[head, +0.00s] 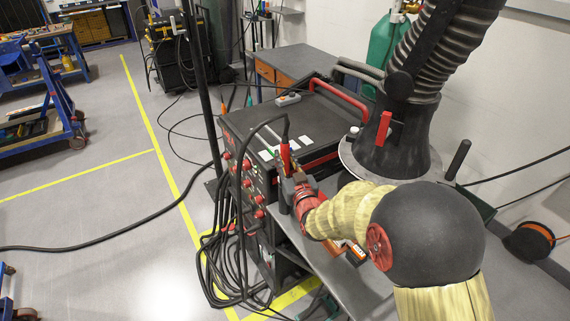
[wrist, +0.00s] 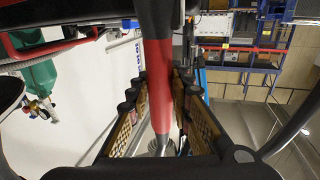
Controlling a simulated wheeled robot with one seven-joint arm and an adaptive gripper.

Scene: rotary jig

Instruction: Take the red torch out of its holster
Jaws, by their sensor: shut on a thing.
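The red torch (head: 285,155) stands roughly upright at the front right corner of the welding machine, with a black cable curving from its top. My gripper (head: 291,174) is shut on it, reaching in from the right. In the wrist view the torch's red handle (wrist: 158,85) runs between my two fingers, and its grey lower end shows below. A dark upright piece (head: 285,196) just below the torch looks like the holster. My gripper partly hides this spot, so I cannot tell whether the torch's lower end is inside it.
The welding machine (head: 262,165) with red knobs stands left of my gripper. Black cables (head: 228,268) hang and coil at its front. A grey shelf (head: 318,262) with orange tools lies below my arm. A black extraction hood (head: 392,150) stands close behind. Open floor lies left.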

